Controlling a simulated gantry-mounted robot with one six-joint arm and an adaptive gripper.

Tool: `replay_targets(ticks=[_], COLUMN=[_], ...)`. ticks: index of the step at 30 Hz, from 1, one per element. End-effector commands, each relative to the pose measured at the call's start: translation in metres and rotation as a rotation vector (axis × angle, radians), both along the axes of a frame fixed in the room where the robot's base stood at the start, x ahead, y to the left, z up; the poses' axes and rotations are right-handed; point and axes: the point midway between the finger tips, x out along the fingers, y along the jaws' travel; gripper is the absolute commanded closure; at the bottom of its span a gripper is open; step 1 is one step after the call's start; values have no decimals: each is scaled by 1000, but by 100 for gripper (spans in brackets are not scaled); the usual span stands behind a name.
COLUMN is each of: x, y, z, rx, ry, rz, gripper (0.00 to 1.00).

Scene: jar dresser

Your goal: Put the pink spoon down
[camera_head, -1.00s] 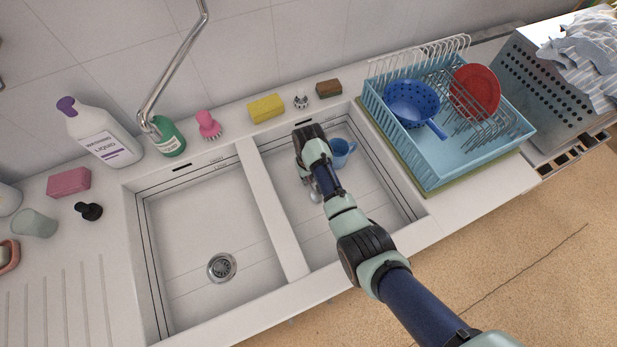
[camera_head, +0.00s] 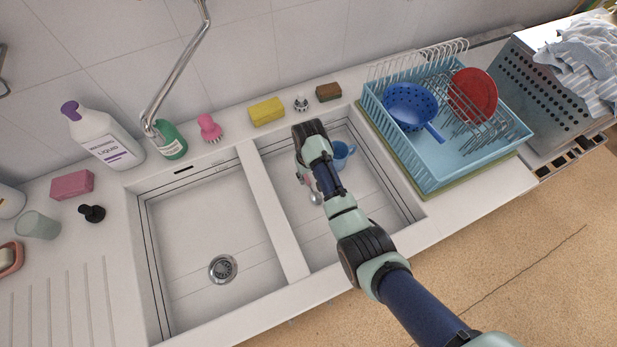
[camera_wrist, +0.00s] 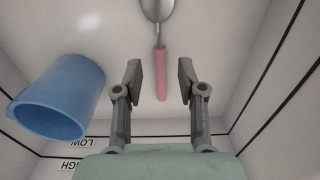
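The pink spoon (camera_wrist: 161,75) shows in the wrist view with its metal bowl at the top edge and its pink handle toward my gripper. It lies on the floor of the right sink basin, and part of it shows beside my arm in the head view (camera_head: 315,198). My gripper (camera_wrist: 160,75) is open, with a finger on each side of the handle's end and a clear gap to both. In the head view my wrist hides the fingers.
The basin walls and the divider (camera_head: 272,210) enclose the space. A blue dish rack (camera_head: 455,158) stands to the right. The left basin (camera_head: 205,235) is empty.

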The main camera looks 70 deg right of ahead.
Motion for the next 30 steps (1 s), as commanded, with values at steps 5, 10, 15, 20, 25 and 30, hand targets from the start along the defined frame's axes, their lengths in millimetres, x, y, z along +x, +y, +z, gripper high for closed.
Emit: replay_targets(ticks=[5, 10, 15, 20, 25, 30], x=[0, 0, -1, -1, -1, 10], y=[0, 0, 1, 1, 1, 8], z=[52, 80, 89, 89, 88, 91], rx=[-3, -2, 0, 0, 0, -19], ry=[-3, -1, 0, 0, 0, -16], rz=[0, 0, 0, 0, 0, 24], gripper=[60, 60, 60, 60, 60, 60])
